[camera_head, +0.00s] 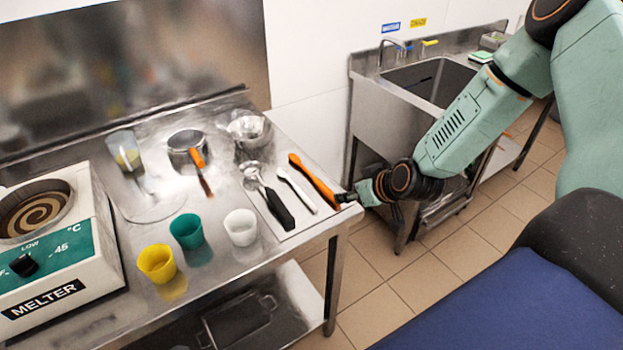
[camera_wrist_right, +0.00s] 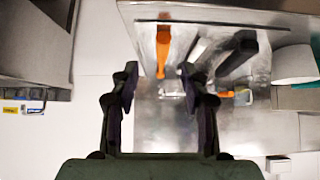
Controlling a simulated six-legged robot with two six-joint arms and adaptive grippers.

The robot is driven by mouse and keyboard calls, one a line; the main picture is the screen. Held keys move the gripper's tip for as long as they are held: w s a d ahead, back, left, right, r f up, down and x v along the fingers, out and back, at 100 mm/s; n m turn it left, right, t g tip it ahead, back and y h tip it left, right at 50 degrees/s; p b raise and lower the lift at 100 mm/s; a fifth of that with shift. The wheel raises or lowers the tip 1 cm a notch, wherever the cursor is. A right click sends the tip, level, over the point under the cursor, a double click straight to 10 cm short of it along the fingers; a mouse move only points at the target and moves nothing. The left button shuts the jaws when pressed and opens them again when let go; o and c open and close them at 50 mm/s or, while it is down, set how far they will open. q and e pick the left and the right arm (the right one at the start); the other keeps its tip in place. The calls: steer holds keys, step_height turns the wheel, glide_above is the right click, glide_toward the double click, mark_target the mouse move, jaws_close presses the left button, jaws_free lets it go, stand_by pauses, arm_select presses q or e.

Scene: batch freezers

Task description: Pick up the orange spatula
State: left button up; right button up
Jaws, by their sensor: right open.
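The orange spatula (camera_head: 313,181) lies flat near the right edge of the steel table, its near end close to the table corner. In the right wrist view the orange spatula (camera_wrist_right: 163,46) lies between and beyond my fingers. My right gripper (camera_head: 348,197) comes in from the right, just off that near end. In the wrist view its two fingers (camera_wrist_right: 160,80) are apart with nothing held between them. Whether a finger touches the spatula cannot be told. My left gripper is not in view.
Beside the spatula lie a white spoon (camera_head: 297,190) and a black-handled scoop (camera_head: 268,200). White (camera_head: 240,228), teal (camera_head: 187,232) and yellow (camera_head: 157,264) cups stand left of them. A pot (camera_head: 187,148) holds an orange-handled tool. A melter (camera_head: 60,250) stands far left; a sink (camera_head: 425,80) is behind.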

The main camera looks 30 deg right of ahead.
steer(key=shift+w+a+f+b, duration=0.2)
steer(key=shift+w+f+b, duration=0.2)
steer(key=shift+f, duration=0.2)
steer(key=shift+w+d+f+b, duration=0.15)
steer(key=shift+w+f+b, duration=0.15)
steer(key=shift+f, duration=0.15)
steer(key=x, duration=0.2)
steer(key=b+x, duration=0.1)
steer(key=shift+w+a+f, duration=0.15)
steer(key=shift+w+a, duration=0.1)
steer(key=shift+a, duration=0.05)
steer(key=shift+w+a+f, duration=0.2)
steer(key=shift+w+f, duration=0.05)
steer(key=shift+w, duration=0.15)
steer(key=shift+d, duration=0.15)
steer(key=shift+d, duration=0.1)
steer(key=shift+c, duration=0.3)
steer(key=c, duration=0.9)
jaws_close()
